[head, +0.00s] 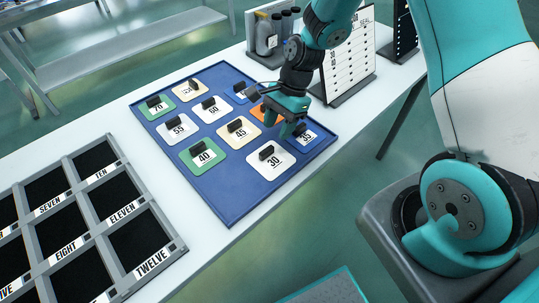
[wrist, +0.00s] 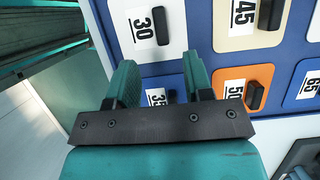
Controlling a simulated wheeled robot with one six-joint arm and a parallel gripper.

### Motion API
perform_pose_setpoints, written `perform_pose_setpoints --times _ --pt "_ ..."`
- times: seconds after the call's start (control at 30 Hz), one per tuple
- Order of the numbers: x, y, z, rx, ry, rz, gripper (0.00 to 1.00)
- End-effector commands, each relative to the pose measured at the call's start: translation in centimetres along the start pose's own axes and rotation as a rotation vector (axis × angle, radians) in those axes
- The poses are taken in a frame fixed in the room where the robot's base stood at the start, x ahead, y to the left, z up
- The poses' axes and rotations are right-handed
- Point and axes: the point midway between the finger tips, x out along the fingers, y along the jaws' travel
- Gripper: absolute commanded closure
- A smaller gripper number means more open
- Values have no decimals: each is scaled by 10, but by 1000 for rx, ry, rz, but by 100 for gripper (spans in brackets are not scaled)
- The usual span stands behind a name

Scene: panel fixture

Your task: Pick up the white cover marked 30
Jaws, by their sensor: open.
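The white cover marked 30 (head: 283,158) lies at the near right of the blue tray, with a black handle on top. In the wrist view it shows at the top (wrist: 178,42), beyond my fingertips. My gripper (head: 291,126) is open and empty, above the tray beside the blue cover marked 35 (head: 308,141). In the wrist view my gripper (wrist: 160,78) has its two teal fingers either side of the cover marked 35, whose label and handle show between them. The gap between fingers and covers is hard to judge.
The blue tray (head: 222,211) holds several other covers, including a cream 45 (head: 236,141), a green 40 (head: 196,163) and an orange one (head: 257,110). A grey compartment rack (head: 73,180) stands to the left. A label board (head: 348,70) and dark bottles stand behind.

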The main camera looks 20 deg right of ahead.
Motion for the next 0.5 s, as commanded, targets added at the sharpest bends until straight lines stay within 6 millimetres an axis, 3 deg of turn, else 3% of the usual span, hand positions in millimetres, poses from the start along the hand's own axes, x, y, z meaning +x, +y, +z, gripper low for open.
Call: perform_pose_setpoints --times 0.27,0.5 --pt "23 0 2 -2 0 2 53" --pt "58 -2 8 -2 -1 3 53"
